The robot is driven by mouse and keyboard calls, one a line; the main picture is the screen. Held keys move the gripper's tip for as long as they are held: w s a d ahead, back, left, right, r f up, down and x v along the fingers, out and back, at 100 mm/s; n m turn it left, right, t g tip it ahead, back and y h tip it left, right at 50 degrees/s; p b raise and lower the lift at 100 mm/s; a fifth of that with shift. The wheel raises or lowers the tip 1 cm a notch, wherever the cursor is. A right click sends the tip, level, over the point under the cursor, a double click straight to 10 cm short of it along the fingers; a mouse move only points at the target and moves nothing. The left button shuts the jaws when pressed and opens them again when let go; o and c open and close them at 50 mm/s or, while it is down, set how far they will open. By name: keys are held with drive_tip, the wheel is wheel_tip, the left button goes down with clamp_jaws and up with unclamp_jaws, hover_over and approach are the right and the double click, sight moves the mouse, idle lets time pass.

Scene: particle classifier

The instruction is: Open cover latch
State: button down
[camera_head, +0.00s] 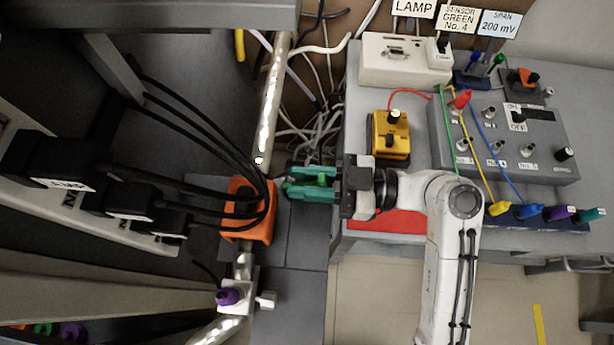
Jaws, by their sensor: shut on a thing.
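My gripper (298,184) is near the middle of the view, with its teal fingers pointing left. The fingers are shut on a small green part (288,184), mostly hidden between them; I cannot tell its full shape or whether it is the cover latch. An orange block (235,226) around the metal pipe (243,258) is just left of the fingertips, with a visible gap between. No other part can be clearly told as the cover or its latch.
Black cables (195,115) loop from the left into the orange block. A purple knob (228,296) sits on the pipe below. Right of the gripper, a grey bench holds a yellow box (390,153), a red mat (388,221) and a grey control box (545,150).

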idle(0.3)
drive_tip(key=shift+d+f+b, duration=0.1)
drive_tip(key=shift+f+b, duration=0.25)
drive_tip(key=shift+b, duration=0.5)
drive_tip(key=shift+d+y+b, duration=0.1)
drive_tip(key=shift+y+b, duration=0.6)
drive_tip(key=shift+b, duration=0.3)
drive_tip(key=shift+r, duration=0.15)
drive_tip(key=c, duration=1)
unclamp_jaws()
drive_tip(key=shift+c, duration=0.2)
